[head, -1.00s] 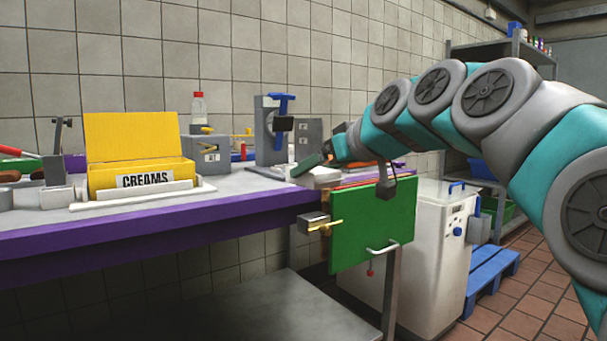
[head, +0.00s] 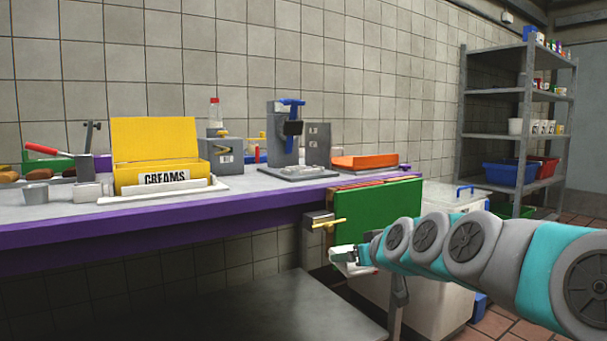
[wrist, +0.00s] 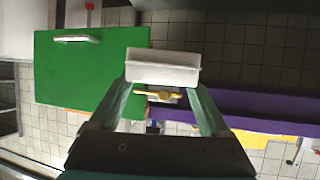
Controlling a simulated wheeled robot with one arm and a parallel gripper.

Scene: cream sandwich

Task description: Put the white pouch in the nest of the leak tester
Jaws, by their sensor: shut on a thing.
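The white pouch (wrist: 163,67) is a white block-like thing between my gripper's fingertips in the wrist view. My gripper (head: 347,258) is shut on it, below bench height in front of the green board, and the pouch is small and partly hidden there. A grey upright device with a blue handle (head: 290,130), apparently the leak tester, stands on the bench. A pale raised part on its base plate (head: 303,172), perhaps the nest, shows nothing clearly lying in it. My gripper is lower and nearer than this device, apart from it.
A green board (head: 385,215) hangs at the bench's right end, beside a yellow-handled fitting (head: 325,222). An orange tray (head: 365,161) lies right of the device. A yellow CREAMS box (head: 155,155) stands left. A shelf rack (head: 525,130) stands at the back right.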

